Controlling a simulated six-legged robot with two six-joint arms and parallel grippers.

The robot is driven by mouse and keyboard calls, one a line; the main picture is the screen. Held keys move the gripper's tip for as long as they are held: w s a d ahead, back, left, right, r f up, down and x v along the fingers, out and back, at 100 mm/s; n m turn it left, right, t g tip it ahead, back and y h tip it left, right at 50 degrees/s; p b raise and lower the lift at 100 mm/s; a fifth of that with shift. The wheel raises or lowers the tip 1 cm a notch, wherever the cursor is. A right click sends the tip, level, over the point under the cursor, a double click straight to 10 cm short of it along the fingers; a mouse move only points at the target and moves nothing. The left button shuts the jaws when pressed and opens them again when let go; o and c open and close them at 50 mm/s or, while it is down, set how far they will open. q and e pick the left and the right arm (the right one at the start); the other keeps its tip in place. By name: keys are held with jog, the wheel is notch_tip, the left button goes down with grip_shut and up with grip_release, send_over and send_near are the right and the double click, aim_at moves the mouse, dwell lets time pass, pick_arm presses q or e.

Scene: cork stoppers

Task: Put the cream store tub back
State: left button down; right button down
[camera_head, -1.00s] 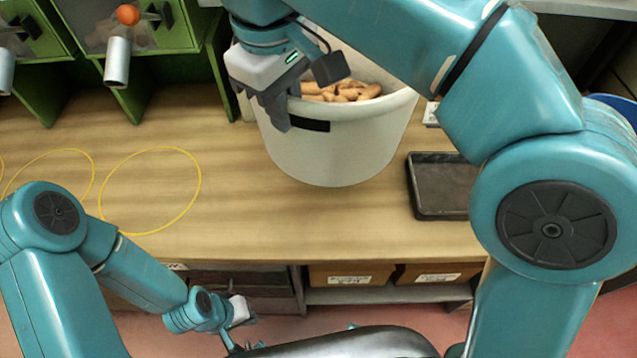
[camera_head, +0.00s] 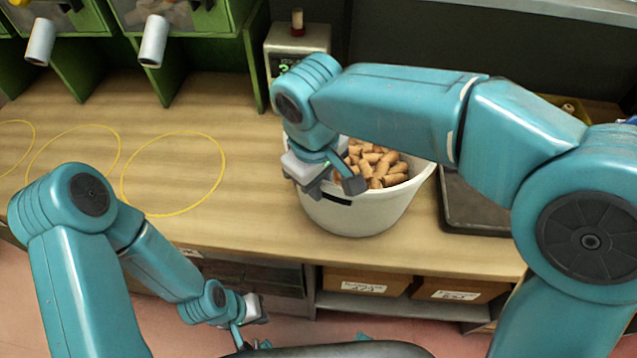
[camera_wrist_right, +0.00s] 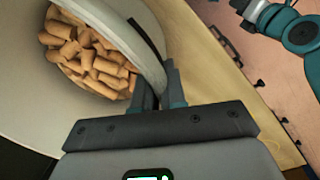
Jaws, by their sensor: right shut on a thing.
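The cream store tub (camera_head: 372,216) is a pale, round, open tub with a dark strip on its outer side. It holds many corks (camera_head: 378,165). My right gripper (camera_head: 312,188) is shut on its left rim in the head view. In the right wrist view, the fingers (camera_wrist_right: 165,88) pinch the tub's wall (camera_wrist_right: 132,38), with the corks (camera_wrist_right: 90,55) inside. The tub is roughly upright over the bench, near its front edge; I cannot tell whether its base touches. My left gripper (camera_head: 250,318) is low in front of the bench, away from the tub; its jaws are unclear.
A dark tray (camera_head: 478,208) lies close to the tub's right. Yellow rings (camera_head: 173,173) mark the wooden bench (camera_head: 250,215) at left, which is clear. Green bins with chutes (camera_head: 153,42) and a grey device (camera_head: 297,42) stand behind. Labelled boxes (camera_head: 365,282) sit below.

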jog(key=shift+w+a+f, duration=0.1)
jog(key=shift+w+f, duration=0.05)
jog(key=shift+f, duration=0.1)
jog(key=shift+s, duration=0.2)
jog(key=shift+f, duration=0.1)
jog(key=c, duration=1.2)
grip_release()
jog(key=shift+w, duration=0.1)
